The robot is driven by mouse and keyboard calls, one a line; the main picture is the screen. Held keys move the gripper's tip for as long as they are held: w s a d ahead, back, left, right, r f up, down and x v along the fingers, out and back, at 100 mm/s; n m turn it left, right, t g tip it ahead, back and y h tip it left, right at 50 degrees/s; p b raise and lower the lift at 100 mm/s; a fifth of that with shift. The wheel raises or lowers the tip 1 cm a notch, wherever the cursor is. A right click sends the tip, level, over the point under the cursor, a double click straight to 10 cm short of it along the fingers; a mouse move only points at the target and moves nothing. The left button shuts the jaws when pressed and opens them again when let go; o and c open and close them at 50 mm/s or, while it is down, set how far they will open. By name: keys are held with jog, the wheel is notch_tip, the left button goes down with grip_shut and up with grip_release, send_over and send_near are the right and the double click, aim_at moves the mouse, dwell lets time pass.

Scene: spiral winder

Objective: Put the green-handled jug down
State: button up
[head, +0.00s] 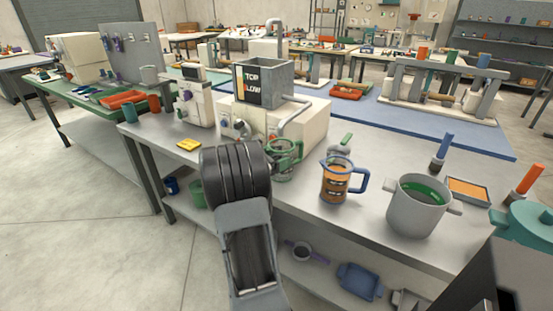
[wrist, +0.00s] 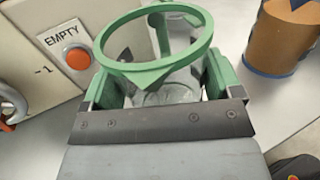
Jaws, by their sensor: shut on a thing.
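The green-handled jug (head: 284,163) is in front of the cream machine, just beyond my arm's end. It is clear glass with a green rim and looks empty. In the wrist view the jug (wrist: 167,66) sits between the green fingers of my gripper (wrist: 163,88), which is shut on it. It looks upright or nearly so. I cannot tell whether its base touches the grey table (head: 310,212); its lower part is partly hidden.
A cream machine (head: 309,127) with a hopper and red button stands behind the jug. A blue-handled jug (head: 336,182) with brown contents is to the right, then a grey pot (head: 410,213). A yellow pad (head: 188,145) lies left. Bare table shows at the front.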

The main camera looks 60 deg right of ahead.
jog(key=shift+f, duration=0.1)
jog(key=shift+f, duration=0.15)
jog(key=o, duration=0.8)
jog(key=shift+w+a+r, duration=0.15)
jog(key=shift+a+r, duration=0.05)
jog(key=shift+r, duration=0.05)
jog(key=v, duration=1.2)
jog(key=s+a+f+m+t+y, duration=0.1)
jog(key=s+a+m+t+y, duration=0.1)
jog(key=a, duration=0.9)
jog(key=s+a+f+m+t+y, duration=0.1)
jog(key=s+a+m+t+y, duration=0.1)
jog(key=a+m+t+y, duration=0.2)
jog(key=s+a+f+m+t+y+p, duration=0.1)
jog(key=a+m+t+y, duration=0.3)
jog(key=a, duration=1.3)
jog(key=shift+s+a+f+m+y, duration=0.15)
jog(key=shift+m+y, duration=0.45)
jog(key=shift+y, duration=0.5)
jog(key=shift+s+a+f+m+y, duration=0.15)
jog(key=shift+m+y, duration=0.45)
jog(key=shift+y, duration=0.5)
jog(key=shift+s+f+m+y, duration=0.1)
jog(key=shift+s+m+y, duration=0.1)
jog(key=shift+m+y, duration=0.65)
jog(key=shift+r+n+y, duration=0.15)
jog(key=shift+n+y, duration=0.1)
